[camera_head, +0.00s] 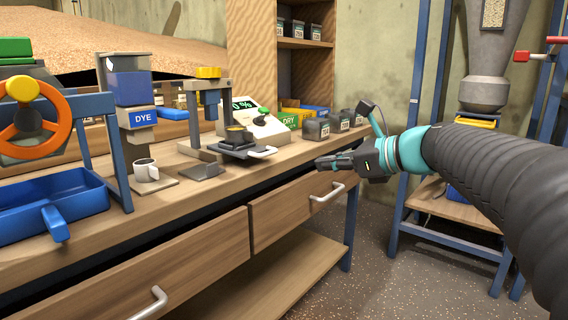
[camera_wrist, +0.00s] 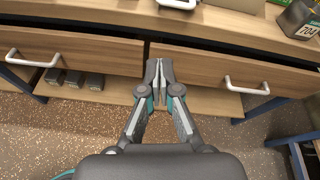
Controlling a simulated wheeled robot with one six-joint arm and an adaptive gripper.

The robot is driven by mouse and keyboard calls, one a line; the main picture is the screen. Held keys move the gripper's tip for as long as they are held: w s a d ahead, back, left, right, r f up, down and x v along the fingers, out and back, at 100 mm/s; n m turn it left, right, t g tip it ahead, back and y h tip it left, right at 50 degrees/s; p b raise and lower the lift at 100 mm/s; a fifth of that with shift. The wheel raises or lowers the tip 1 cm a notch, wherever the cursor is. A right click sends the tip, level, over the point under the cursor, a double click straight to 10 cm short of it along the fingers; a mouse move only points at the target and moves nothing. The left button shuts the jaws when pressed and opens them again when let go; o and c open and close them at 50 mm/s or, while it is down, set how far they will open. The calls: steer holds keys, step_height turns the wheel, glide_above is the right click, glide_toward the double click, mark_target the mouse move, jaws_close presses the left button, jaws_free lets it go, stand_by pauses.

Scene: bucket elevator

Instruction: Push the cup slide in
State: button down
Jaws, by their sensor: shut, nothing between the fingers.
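In the wrist view my gripper (camera_wrist: 159,68) points at the drawer fronts.
Two drawers with pale handles, left (camera_wrist: 32,60) and right (camera_wrist: 247,86), lie below the bench top. Several dark containers (camera_head: 316,129) stand right of the press. A white mug (camera_head: 146,170) and a blue tray (camera_head: 60,200) stand to the left. Floor in front is clear.

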steer(key=w+r+m, duration=0.2)
steer(key=b, duration=0.1)
glide_toward(271, 152)
steer(key=shift+t+y, duration=0.3)
steer(key=shift+y, duration=0.1)
steer(key=x, duration=0.4)
steer(key=f+x, duration=0.1)
steer(key=x, duration=0.2)
steer(key=shift+s, duration=0.1)
